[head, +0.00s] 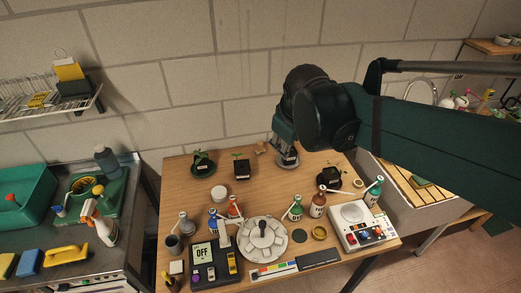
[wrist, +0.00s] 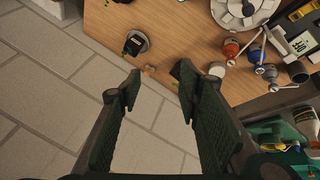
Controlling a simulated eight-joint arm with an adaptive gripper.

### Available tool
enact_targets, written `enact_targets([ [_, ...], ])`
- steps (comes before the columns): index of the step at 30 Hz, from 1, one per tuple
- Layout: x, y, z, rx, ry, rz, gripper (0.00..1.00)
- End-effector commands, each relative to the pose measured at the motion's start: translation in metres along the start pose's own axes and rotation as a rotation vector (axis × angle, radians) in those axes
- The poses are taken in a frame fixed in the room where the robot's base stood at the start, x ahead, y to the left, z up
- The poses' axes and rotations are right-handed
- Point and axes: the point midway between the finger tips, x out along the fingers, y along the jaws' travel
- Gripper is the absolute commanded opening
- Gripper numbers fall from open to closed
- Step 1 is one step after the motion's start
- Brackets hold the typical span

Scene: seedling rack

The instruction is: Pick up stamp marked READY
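I cannot make out the word READY on anything, so I cannot tell which thing is the stamp. The lettering on the small tabletop objects is mostly too small to read. In the head view my gripper (head: 284,146) hangs over the back of the wooden table (head: 310,178), its tip partly hidden by my arm. In the wrist view my gripper (wrist: 159,86) is open, its dark green fingers wide apart with nothing between them. A dark seedling pot (wrist: 136,43) is just beyond the fingers.
A pale round carousel (head: 262,240) stands at the table's front middle, among several bottles. A scale (head: 358,226) is at the right, a device reading OFF (head: 203,252) at the front left. Potted seedlings (head: 242,170) stand at the back. The wall (head: 190,100) is close behind.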

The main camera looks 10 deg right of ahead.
Motion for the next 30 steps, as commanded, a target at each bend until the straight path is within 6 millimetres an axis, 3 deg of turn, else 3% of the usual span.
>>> enact_targets([
  [17, 0.063, 0.034, -0.065, -0.339, -0.100, 0.006, 0.35],
  [30, 0.125, 0.052, -0.111, -0.594, -0.177, -0.005, 0.35],
])
